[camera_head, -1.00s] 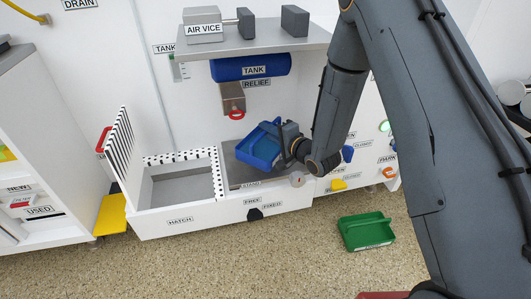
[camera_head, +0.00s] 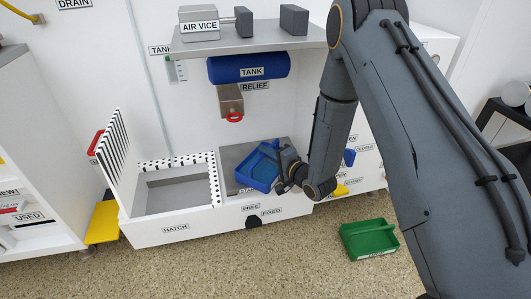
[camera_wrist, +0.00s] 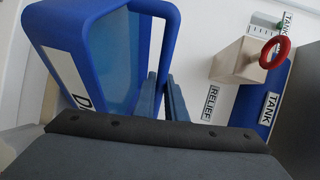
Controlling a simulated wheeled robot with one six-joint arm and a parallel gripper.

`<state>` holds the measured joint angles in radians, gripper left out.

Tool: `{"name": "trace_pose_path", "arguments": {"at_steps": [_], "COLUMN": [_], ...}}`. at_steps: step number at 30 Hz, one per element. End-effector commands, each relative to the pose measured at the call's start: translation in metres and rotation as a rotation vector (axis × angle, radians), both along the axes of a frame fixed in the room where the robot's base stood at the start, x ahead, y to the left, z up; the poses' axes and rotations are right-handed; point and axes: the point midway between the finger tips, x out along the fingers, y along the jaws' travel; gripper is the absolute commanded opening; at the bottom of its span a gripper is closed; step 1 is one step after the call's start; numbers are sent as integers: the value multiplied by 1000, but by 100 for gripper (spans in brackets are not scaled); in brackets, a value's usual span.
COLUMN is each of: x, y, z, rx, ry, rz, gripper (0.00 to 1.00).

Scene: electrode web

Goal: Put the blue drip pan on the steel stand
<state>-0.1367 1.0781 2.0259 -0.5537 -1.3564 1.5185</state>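The blue drip pan (camera_head: 259,166) is over the steel stand (camera_head: 234,155), tilted, in the head view. In the wrist view the drip pan (camera_wrist: 105,55) fills the upper left, with part of a white label showing. My gripper (camera_head: 283,168) is at the pan's right side. The steel stand is a flat grey plate right of the open hatch, partly hidden by the pan and my wrist. Whether the pan touches the plate cannot be told.
An open hatch (camera_head: 133,205) with a striped lid is left of the stand. The blue tank (camera_head: 249,68) and the relief block with a red ring (camera_head: 231,103) hang above, under the air vice shelf (camera_head: 246,43). A green pan (camera_head: 369,239) lies on the floor.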

Motion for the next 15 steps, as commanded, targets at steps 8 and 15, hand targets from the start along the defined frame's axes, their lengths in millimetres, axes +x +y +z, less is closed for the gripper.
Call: {"name": "trace_pose_path", "arguments": {"at_steps": [8, 15], "x": [0, -4], "y": [0, -3], "z": [0, 4], "rx": [-1, -1], "ry": [1, 2], "rz": [0, -1], "gripper": [29, 29]}}
